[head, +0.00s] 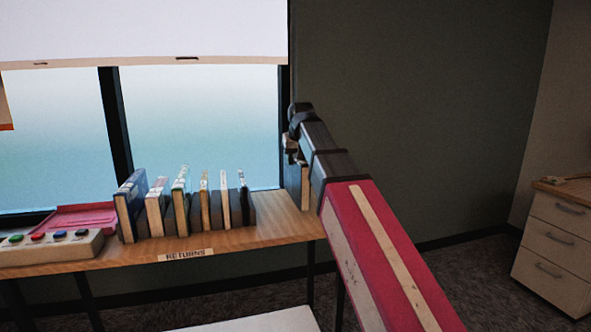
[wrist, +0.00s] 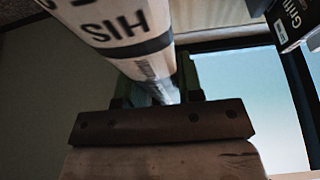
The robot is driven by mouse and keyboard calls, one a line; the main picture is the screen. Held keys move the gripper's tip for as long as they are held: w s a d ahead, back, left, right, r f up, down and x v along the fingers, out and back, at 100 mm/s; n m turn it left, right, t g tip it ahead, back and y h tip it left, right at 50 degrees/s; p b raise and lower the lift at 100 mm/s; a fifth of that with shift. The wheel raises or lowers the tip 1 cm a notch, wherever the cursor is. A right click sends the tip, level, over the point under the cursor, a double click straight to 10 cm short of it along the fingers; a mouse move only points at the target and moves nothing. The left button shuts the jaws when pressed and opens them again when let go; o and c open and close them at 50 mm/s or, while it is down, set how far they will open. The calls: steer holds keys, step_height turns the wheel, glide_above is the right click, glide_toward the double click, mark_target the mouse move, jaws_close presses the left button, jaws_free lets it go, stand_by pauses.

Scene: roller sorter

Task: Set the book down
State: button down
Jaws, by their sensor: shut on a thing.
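My gripper (head: 291,150) is at the right end of the returns shelf, shut on a book (head: 303,188). In the head view the book is upright and dark bluish, partly hidden by my arm. Its lower edge appears at the shelf surface; I cannot tell whether it touches. In the wrist view the held book (wrist: 115,28) shows a pale spine with dark bands and the letters HIS. My gripper (wrist: 158,88) has a finger on either side of it there. The wooden shelf (head: 270,222) carries a RETURNS label.
Several upright books (head: 188,205) stand in a row to the left, with a bare gap before the held book. A dark book (wrist: 290,22) shows at upper right in the wrist view. A pink tray (head: 85,214) and button panel (head: 48,248) are at far left.

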mark_target(295, 168)
steer(key=shift+f, duration=1.85)
steer(key=c, duration=0.8)
jaws_free()
